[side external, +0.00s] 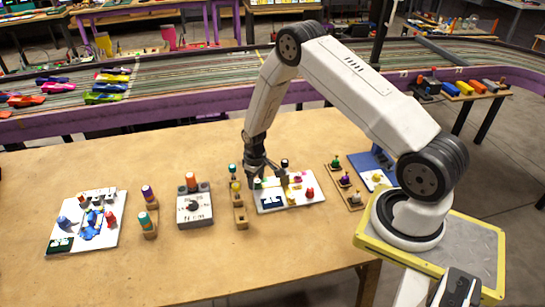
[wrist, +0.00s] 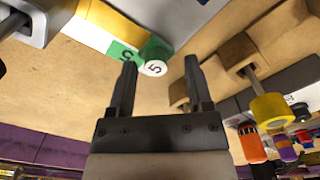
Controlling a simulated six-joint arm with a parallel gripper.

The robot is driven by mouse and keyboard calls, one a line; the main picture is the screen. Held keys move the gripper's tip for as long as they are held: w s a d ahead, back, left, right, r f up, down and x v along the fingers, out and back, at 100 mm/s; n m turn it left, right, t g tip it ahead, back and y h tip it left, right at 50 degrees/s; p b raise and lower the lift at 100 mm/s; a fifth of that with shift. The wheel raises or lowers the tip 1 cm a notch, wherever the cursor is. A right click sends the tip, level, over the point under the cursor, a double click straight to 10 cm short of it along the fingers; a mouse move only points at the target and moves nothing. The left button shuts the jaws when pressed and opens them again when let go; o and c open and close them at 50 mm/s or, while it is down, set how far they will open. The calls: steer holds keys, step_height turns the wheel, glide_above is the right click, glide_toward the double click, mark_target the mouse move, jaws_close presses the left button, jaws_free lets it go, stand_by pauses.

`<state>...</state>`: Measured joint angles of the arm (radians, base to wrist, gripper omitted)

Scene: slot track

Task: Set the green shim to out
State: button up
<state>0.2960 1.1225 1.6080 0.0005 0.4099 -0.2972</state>
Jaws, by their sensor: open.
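In the wrist view a green cylindrical piece (wrist: 155,56) with a white end marked 5 shows just beyond my gripper's fingertips, beside a flat green patch with a number (wrist: 122,52). I take this piece as the green shim. In the side view a small green piece (side external: 258,184) sits at the left of the white board (side external: 307,201), just below my gripper (side external: 263,176). My gripper (wrist: 160,68) is open and nothing is between its fingers. Whether the fingers touch the green piece cannot be told. The shim's slot is not clearly seen.
A wooden block with a yellow knob (wrist: 271,110) on a rod stands close to my right finger in the wrist view. In the side view a grey box with an orange knob (side external: 191,180) stands further left, and a wooden rack with knobs (side external: 344,184) stands right of the board.

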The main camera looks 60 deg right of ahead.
mark_target(256, 181)
steer(key=shift+r, duration=3.85)
steer(key=shift+a+r, duration=0.15)
steer(key=shift+r, duration=0.05)
steer(key=s+a+r+t, duration=0.2)
steer(key=s+a+r, duration=1.1)
steer(key=s+r, duration=0.3)
steer(key=shift+t, duration=0.3)
